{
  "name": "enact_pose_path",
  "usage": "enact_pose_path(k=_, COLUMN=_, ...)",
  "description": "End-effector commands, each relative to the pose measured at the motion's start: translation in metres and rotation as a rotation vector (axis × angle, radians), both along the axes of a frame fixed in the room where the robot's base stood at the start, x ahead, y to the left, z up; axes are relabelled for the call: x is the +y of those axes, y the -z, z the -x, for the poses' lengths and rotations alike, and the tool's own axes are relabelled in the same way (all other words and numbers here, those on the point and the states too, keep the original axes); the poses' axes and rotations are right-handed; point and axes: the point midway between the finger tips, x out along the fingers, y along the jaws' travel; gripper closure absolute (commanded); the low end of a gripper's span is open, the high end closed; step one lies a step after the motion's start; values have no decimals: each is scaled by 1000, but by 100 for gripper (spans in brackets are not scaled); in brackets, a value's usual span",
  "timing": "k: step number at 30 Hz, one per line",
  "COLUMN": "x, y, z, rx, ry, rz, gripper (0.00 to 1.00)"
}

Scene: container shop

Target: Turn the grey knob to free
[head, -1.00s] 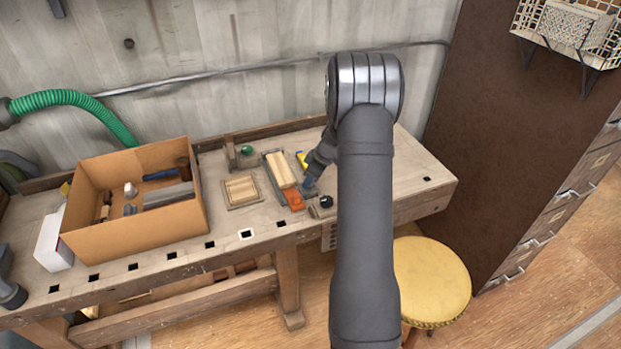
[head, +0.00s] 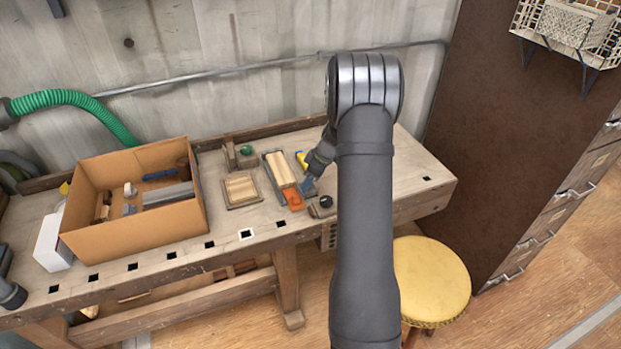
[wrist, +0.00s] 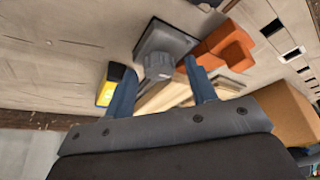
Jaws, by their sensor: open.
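The grey knob (wrist: 158,66) stands up from a dark grey square plate (wrist: 176,42) in the wrist view. My gripper (wrist: 159,70) is open, with one blue finger on each side of the knob in that picture. I cannot tell whether either finger touches it or how far the tips are above the plate. In the head view my gripper (head: 308,187) is low over the bench, just right of an orange block (head: 292,197). I cannot make out the grey knob clearly there. The orange block also shows beside the plate in the wrist view (wrist: 222,47).
A tray of wooden pieces (head: 267,160) lies behind the orange block, with a yellow-and-black item (wrist: 105,90) nearby. A dark round knob (head: 326,202) is at the bench's front. A cardboard box (head: 130,236) stands left. The bench's right end is clear.

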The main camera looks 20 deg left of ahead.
Motion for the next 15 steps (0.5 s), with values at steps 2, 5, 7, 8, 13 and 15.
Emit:
enact_pose_path(k=2, x=-2, y=-6, z=-1, rx=-2, ry=1, rz=-1, gripper=48)
enact_pose_path(k=5, x=-8, y=-20, z=-1, rx=-3, ry=1, rz=-1, gripper=48)
enact_pose_path(k=7, x=-13, y=-33, z=-1, rx=-5, ry=2, rz=-2, gripper=48)
enact_pose_path(k=8, x=-16, y=-40, z=-1, rx=-4, ry=2, rz=-2, gripper=48)
enact_pose_path(k=13, x=-32, y=-79, z=-1, rx=-4, ry=2, rz=-1, gripper=48)
enact_pose_path(k=15, x=-39, y=-95, z=-2, rx=-4, ry=2, rz=-2, gripper=48)
